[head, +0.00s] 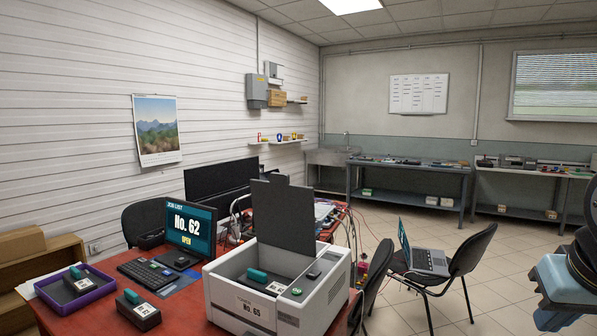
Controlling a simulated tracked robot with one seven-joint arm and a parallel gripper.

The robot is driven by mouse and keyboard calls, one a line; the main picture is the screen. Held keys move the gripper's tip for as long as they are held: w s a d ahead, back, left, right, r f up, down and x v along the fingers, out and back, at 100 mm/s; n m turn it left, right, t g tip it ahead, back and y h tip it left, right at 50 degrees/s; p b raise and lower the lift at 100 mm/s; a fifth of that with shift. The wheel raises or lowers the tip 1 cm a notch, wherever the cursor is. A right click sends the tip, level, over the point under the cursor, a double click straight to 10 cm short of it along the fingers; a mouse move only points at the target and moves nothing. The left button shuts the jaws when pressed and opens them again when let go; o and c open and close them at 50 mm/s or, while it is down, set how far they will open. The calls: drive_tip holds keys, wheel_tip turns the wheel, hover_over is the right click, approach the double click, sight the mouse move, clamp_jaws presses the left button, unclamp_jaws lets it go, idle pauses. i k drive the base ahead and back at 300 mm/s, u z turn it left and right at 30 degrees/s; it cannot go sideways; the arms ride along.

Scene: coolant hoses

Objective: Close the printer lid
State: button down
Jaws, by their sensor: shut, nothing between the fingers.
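The printer (275,292) is a white box on the red table, with a "No. 65" label on its front. Its dark grey lid (284,214) stands open, raised upright at the back. Inside the open top lies a teal-and-dark item (258,276), and a green button (296,291) sits on the near right rim. Part of my arm shows at the right edge, apart from the printer. My gripper's fingers are not in view.
On the red table (185,318) are a monitor reading "No. 62 OPEN" (190,228), a keyboard (146,273), a purple tray (75,288) and a dark labelled block (138,310). A chair with a laptop (424,262) stands right of the printer. Floor is open at right.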

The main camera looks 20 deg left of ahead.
sight(284, 211)
drive_tip(key=u, duration=0.1)
drive_tip(key=i, duration=0.95)
drive_tip(key=z, duration=0.1)
